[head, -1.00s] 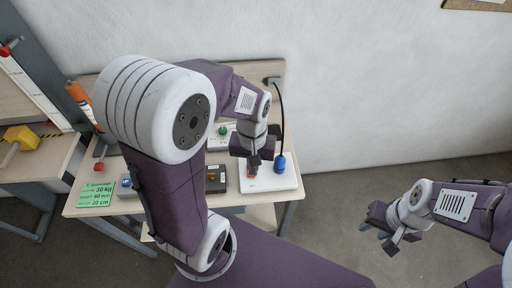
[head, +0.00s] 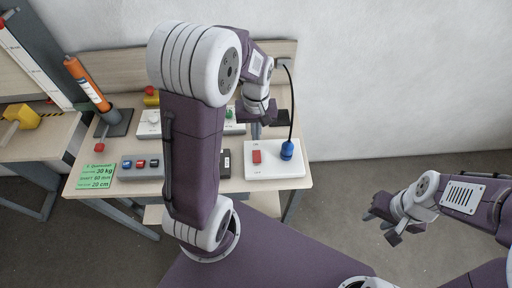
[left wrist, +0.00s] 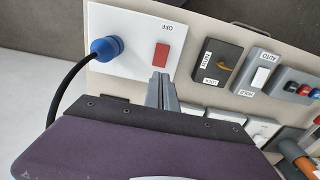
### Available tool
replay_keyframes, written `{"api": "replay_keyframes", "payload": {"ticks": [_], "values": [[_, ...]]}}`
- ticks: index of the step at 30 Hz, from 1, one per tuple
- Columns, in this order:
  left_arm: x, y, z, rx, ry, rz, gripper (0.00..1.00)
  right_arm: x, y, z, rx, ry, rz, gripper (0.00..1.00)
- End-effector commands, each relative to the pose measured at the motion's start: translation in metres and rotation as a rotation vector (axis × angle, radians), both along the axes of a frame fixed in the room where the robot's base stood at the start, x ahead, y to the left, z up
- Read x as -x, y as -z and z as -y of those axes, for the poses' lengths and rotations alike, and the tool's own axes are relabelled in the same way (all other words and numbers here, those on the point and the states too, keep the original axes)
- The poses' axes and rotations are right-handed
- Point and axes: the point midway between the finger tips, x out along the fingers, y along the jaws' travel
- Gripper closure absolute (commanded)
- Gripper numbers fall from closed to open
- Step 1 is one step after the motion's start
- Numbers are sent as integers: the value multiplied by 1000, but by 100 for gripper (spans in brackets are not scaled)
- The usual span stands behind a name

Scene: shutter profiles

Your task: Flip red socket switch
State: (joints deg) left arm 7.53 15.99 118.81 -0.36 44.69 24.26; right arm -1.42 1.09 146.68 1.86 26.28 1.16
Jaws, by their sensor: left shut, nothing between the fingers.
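The red socket switch (head: 257,157) is a small red rocker on a white socket plate (head: 280,171) on the bench. It also shows in the left wrist view (left wrist: 161,57), near an OFF label; which way it is tilted I cannot tell. A blue plug (head: 287,150) with a black cable sits in the plate beside it. My left gripper (head: 258,112) is behind the switch in the head view, shut and empty. In the left wrist view its fingertips (left wrist: 161,80) point at the plate's edge near the switch, apart from it. My right gripper (head: 381,225) is open and empty, off the bench's right side.
An orange cylinder (head: 88,83) stands at the back left. The floor at right is clear.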

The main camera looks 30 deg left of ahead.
Motion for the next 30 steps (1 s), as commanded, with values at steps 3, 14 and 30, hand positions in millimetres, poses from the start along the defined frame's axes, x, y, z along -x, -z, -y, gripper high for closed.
{"api": "replay_keyframes", "payload": {"ticks": [3,14,30], "values": [[1,28,0,1,0,-7,100,0,2,0,0,0,0,64],[0,81,-1,-1,0,-1,100,0,3,0,0,0,0,64],[-2,88,-1,15,0,-30,100,0,-3,0,0,0,0,64]]}}
